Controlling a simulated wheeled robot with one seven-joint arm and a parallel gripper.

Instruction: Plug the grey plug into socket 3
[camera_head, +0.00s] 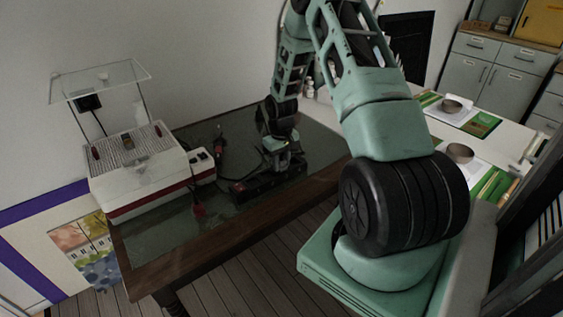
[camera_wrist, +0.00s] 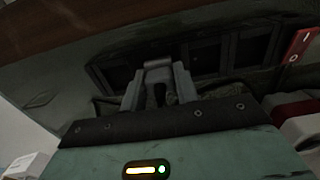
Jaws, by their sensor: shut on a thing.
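My gripper (camera_wrist: 158,90) is shut on a small grey piece that looks like the grey plug (camera_wrist: 157,64), held between the fingertips. The black power strip (camera_wrist: 285,28) lies just beyond, with a row of dark square sockets (camera_wrist: 247,47). The plug is in front of this row, and the fingers hide part of it. I cannot tell whether the plug touches a socket or is in it. No socket numbers are readable. In the head view my gripper (camera_head: 281,160) is low over the strip (camera_head: 262,187) on the dark table, and the plug is hidden.
A red rocker switch (camera_wrist: 301,44) sits at the strip's right end. In the head view a white machine (camera_head: 140,165) with a clear raised lid stands left on the table (camera_head: 160,235). A red plug (camera_head: 198,210) and a red-and-black item (camera_head: 219,146) lie near it.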

